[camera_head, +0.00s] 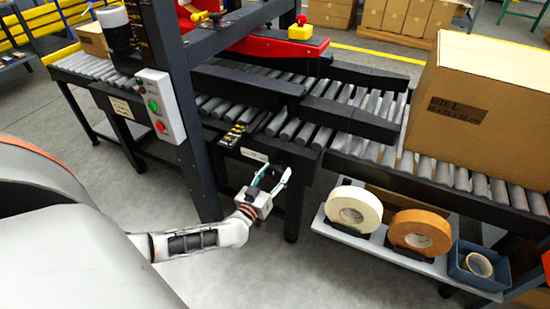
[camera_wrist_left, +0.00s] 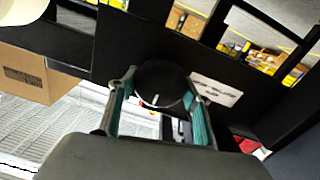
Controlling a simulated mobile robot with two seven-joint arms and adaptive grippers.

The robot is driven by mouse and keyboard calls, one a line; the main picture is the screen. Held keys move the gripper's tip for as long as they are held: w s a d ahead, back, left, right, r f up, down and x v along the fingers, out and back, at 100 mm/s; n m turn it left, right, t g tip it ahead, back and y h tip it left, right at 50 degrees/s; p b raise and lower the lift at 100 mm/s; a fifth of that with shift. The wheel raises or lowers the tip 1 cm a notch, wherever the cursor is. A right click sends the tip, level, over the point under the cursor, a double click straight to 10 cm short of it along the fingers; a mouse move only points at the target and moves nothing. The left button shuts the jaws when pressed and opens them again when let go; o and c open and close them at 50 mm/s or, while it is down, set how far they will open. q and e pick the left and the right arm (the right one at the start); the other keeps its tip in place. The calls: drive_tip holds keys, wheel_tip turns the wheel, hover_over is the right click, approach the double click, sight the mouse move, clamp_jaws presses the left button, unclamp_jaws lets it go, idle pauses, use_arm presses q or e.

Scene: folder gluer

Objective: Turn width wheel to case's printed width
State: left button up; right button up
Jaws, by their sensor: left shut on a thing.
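The width wheel (camera_wrist_left: 161,82) is a round black knob with a white mark near its lower edge in the left wrist view. It sits on the dark side frame of the machine, beside a white label plate (camera_wrist_left: 216,91). My left gripper (camera_head: 272,178) is shut on the wheel, one finger on each side; in the head view the fingers and hand partly hide it. The case (camera_head: 490,105) is a large brown carton on the rollers at the right. Its dark printed label (camera_head: 457,110) reads SIZE L, with a smaller line too fine to read surely. My right gripper is out of view.
A control box (camera_head: 161,105) with green and red buttons is on the post left of my gripper. A shelf (camera_head: 390,258) below the rollers holds a white tape roll (camera_head: 353,209), an orange one (camera_head: 420,231) and a blue bin (camera_head: 478,268). Open floor lies in front.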

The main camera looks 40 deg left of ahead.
use_arm(q)
drive_tip(key=shift+n, duration=0.3)
